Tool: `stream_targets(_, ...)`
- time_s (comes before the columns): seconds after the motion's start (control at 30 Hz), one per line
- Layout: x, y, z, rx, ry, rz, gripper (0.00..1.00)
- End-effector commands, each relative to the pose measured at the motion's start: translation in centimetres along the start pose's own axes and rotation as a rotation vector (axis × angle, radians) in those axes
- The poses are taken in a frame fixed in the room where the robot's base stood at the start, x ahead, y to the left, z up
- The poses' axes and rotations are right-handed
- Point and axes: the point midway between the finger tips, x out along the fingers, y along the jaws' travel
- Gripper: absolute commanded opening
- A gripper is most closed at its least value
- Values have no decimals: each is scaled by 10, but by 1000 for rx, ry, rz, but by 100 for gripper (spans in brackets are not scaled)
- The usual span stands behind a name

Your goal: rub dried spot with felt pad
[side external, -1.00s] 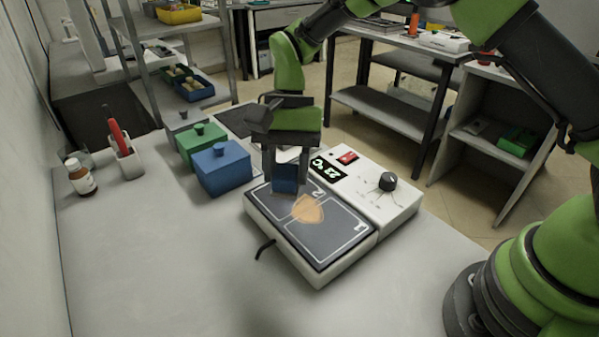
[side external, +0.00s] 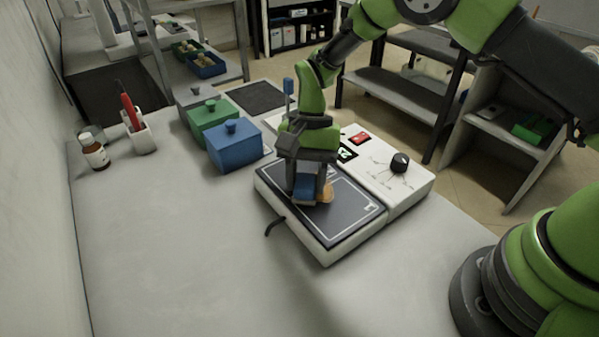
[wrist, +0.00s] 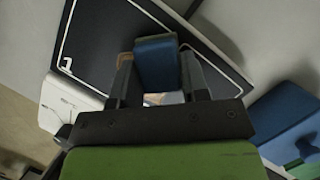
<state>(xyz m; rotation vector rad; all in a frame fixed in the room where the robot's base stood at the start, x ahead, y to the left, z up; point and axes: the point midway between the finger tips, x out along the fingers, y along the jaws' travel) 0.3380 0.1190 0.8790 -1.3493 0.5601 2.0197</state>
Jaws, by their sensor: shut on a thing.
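My gripper (side external: 309,193) is shut on the blue felt pad (side external: 303,188), low over the dark plate (side external: 345,208) of the white device. The pad also shows between the fingers in the wrist view (wrist: 157,62). It appears to be down at the plate surface, but I cannot tell for sure whether it touches. The dried orange-brown spot (side external: 326,193) peeks out to the right of the pad and fingers. Most of the spot is hidden behind them. In the wrist view a brownish edge of it (wrist: 124,60) shows beside the pad.
A blue lidded box (side external: 233,146) and a green lidded box (side external: 210,120) stand left of the device. A black knob (side external: 399,162) rises from its panel. A brown bottle (side external: 94,152) and a white holder (side external: 140,136) stand far left. The front table is clear.

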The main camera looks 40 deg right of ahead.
Motion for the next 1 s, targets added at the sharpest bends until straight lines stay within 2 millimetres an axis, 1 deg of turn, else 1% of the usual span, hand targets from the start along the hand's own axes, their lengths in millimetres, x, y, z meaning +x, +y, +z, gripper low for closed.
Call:
stream_targets(0.03,0,4,-4,4,-1,0,19)
stream_targets(0.6,-14,39,-36,2,0,-1,19)
stream_targets(0.7,-14,30,-27,-4,1,1,19)
stream_targets(0.8,-9,24,-22,-3,1,2,19)
stream_targets(0.83,-11,22,-19,-4,2,0,19)
stream_targets(0.93,-4,16,-14,-2,-1,2,19)
stream_targets(1.0,-5,11,-10,-3,0,1,19)
